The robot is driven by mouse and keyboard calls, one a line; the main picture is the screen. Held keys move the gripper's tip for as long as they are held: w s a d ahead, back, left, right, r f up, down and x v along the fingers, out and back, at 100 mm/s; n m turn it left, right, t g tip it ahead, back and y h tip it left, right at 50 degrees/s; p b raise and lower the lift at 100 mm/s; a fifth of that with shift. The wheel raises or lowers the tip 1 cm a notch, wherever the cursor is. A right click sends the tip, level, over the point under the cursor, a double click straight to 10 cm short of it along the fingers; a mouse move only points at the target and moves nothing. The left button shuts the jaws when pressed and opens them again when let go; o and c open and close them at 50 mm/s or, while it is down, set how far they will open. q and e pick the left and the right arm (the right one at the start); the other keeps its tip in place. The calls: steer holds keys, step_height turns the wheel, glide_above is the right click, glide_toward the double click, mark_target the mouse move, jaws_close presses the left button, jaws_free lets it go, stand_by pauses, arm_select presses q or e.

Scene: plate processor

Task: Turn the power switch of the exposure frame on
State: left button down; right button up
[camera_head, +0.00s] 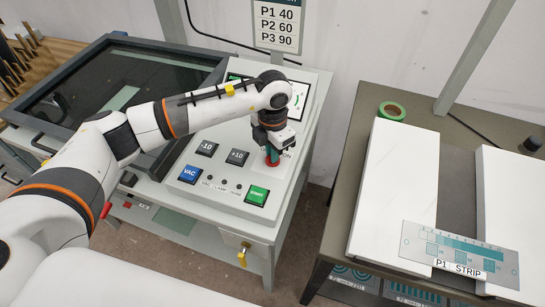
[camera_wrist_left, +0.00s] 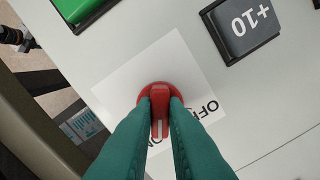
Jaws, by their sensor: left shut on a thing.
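The power switch (camera_wrist_left: 160,97) is a red rotary knob on a white label with partly hidden OFF and ON lettering. It sits on the sloped control panel of the exposure frame (camera_head: 229,202), and a bit of its red shows in the head view (camera_head: 273,162). My left gripper (camera_wrist_left: 160,108) has its green fingers closed on the knob from both sides; in the head view it points down at the panel (camera_head: 273,152). My right gripper is not in view.
A glass-topped frame (camera_head: 120,85) lies left. A table with white blocks (camera_head: 392,190) and a P1 strip (camera_head: 460,253) stands right.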

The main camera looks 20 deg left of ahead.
arm_select(q)
steer(key=shift+w+r+m+b, duration=0.1)
steer(key=shift+m+b, duration=0.85)
steer(key=shift+m, duration=0.15)
steer(key=c, duration=1.5)
jaws_free()
steer(key=shift+o, duration=0.2)
step_height(320, 180, up, 12)
steer(key=b, duration=0.2)
